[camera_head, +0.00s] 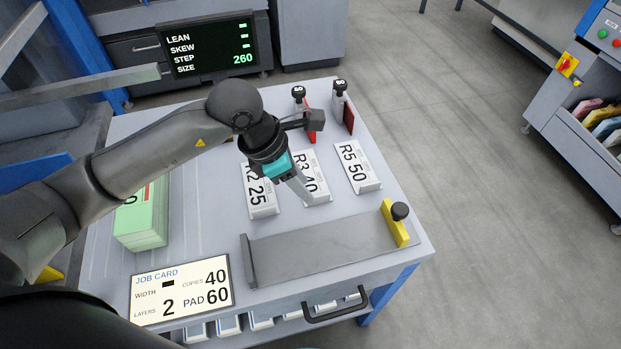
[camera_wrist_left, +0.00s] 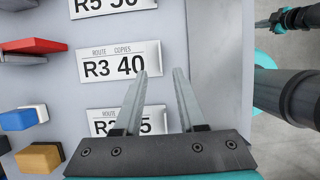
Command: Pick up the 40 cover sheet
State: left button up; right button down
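The 40 cover sheet, a white slip marked R3 40 (camera_head: 308,164), lies on the grey table between the R2 25 sheet (camera_head: 253,200) and the R5 50 sheet (camera_head: 352,160). It also shows in the left wrist view (camera_wrist_left: 100,66). My left gripper (camera_head: 306,196) points down over its near end and hides part of it in the head view. In the left wrist view the two fingers (camera_wrist_left: 160,72) are apart with nothing held. One fingertip overlaps the sheet's right end, the other lies beyond it. What seems to be my right gripper (camera_wrist_left: 268,22) is at the upper right, its fingers unclear.
A grey tray with a yellow end stop (camera_head: 395,224) lies in front of the sheets. A job card (camera_head: 180,290) reads copies 40, pad 60. A green stack (camera_head: 143,222) stands at left. Knobbed red stops (camera_head: 312,122) stand behind the sheets.

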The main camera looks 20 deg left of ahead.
aim_at(307, 206)
pick_arm(q)
jog(key=b+x, duration=0.1)
jog(key=x, duration=0.2)
jog(key=shift+f, duration=0.15)
jog(key=shift+w+d+f, duration=0.1)
jog(key=shift+d+f, duration=0.1)
jog(key=shift+f, duration=0.4)
pick_arm(e)
jog(key=shift+w+a+r, duration=0.15)
jog(key=shift+w+a, duration=0.4)
jog(key=shift+a, duration=0.1)
jog(key=shift+w+a+r, duration=0.15)
jog(key=shift+w+a, duration=0.4)
jog(key=shift+a, duration=0.05)
pick_arm(q)
jog(key=shift+c, duration=0.2)
grip_shut()
